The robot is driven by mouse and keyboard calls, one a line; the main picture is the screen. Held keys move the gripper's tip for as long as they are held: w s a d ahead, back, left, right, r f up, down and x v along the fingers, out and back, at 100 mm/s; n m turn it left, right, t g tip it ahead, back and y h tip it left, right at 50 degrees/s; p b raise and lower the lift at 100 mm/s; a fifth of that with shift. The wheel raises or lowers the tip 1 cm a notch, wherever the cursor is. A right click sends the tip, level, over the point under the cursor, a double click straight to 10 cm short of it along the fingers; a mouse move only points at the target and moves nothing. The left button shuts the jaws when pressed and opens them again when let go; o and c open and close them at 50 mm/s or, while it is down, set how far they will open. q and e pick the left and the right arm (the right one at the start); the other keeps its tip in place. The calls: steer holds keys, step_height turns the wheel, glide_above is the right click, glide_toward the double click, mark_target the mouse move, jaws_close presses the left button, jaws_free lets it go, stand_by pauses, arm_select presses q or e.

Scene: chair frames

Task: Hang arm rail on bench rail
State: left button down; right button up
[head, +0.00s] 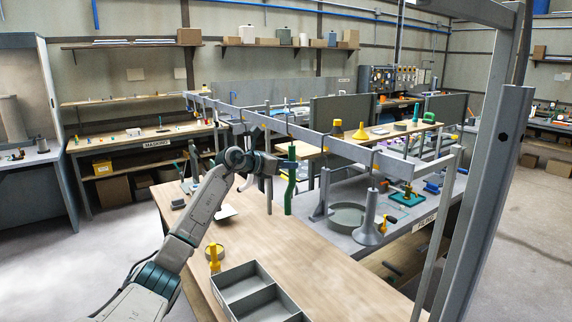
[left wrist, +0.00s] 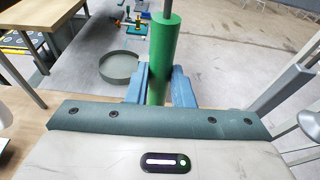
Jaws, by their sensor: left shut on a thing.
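The green arm rail (head: 289,183) stands about upright above the wooden tabletop. My left gripper (head: 283,165) is shut on it near its upper part. In the left wrist view the green arm rail (left wrist: 163,50) sits between the blue fingers (left wrist: 160,85), with a thin grey rod at its top end. The grey bench rail (head: 325,139) runs overhead along the bench, from the back left to the front right. The arm rail's top is close to the bench rail in the head view; I cannot tell whether they touch. My right gripper is not in view.
Several hooks hang from the bench rail, and a grey flared piece (head: 369,222) stands below it. A grey divided tray (head: 240,283) and a yellow piece (head: 214,257) are on the near tabletop. A round grey dish (head: 346,214) is at the right. A tall grey post (head: 487,190) stands at the right.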

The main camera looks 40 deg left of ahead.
arm_select(q)
steer(key=shift+f+b, duration=0.8)
steer(key=shift+f, duration=0.4)
steer(key=c, duration=1.2)
jaws_free()
steer(key=b+v, duration=0.4)
steer(key=v, duration=0.4)
steer(key=shift+r+b, duration=0.1)
steer(key=shift+b, duration=0.3)
